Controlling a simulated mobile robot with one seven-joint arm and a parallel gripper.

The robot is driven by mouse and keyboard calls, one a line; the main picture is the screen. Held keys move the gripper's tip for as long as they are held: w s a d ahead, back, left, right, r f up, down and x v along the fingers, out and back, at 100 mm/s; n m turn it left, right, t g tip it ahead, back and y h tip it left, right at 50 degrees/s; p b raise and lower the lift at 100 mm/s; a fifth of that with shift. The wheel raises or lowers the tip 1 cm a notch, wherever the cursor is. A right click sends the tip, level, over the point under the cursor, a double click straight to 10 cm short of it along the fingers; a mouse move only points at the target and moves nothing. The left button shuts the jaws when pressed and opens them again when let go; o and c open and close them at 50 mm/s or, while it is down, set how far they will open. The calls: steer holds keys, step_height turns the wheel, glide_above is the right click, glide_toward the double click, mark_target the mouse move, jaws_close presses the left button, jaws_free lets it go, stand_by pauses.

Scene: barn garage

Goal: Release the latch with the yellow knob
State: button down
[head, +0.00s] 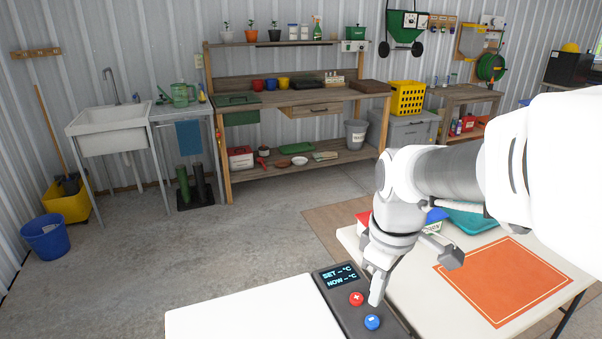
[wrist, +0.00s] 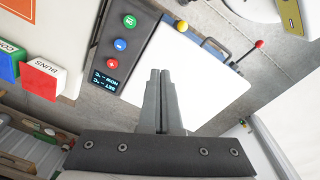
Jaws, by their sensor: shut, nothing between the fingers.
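The latch itself is too small to make out. My gripper (wrist: 160,72) is shut and empty over the white panel, apart from the knob, which lies to its upper right. In the head view my gripper (head: 375,302) hangs over the dark control strip (head: 340,296) near its buttons, and the white panel (head: 250,310) shows at the bottom. The yellow knob is not visible there.
The control strip has a display, a red button (head: 356,298) and a blue button (head: 372,322). A green button (wrist: 130,21) shows in the wrist view. A table with an orange mat (head: 505,280) stands beside.

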steer(key=w+f+n+g+b, duration=0.1)
steer(key=w+f+n+g, duration=0.1)
steer(key=f+n, duration=0.2)
steer(key=w+d+f+n+g+y+b, duration=0.1)
steer(key=w+f+n+g, duration=0.1)
steer(key=f, duration=0.9)
steer(key=shift+w+d+f+n+b, duration=0.2)
steer(key=shift+w+f+n+b, duration=0.15)
steer(key=shift+w+n, duration=0.6)
steer(key=shift+s, duration=0.3)
steer(key=b+x, duration=0.2)
steer(key=x, duration=0.8)
steer(key=shift+s+a+f+b, duration=0.2)
steer(key=shift+b, duration=0.1)
steer(key=shift+s+a, duration=0.15)
steer(key=shift+s, duration=0.4)
steer(key=shift+s+a, duration=0.15)
steer(key=shift+s, duration=0.4)
steer(key=shift+s+a+f, duration=0.1)
steer(key=shift+s+a, duration=0.05)
steer(key=shift+s, duration=0.5)
steer(key=shift+s, duration=0.1)
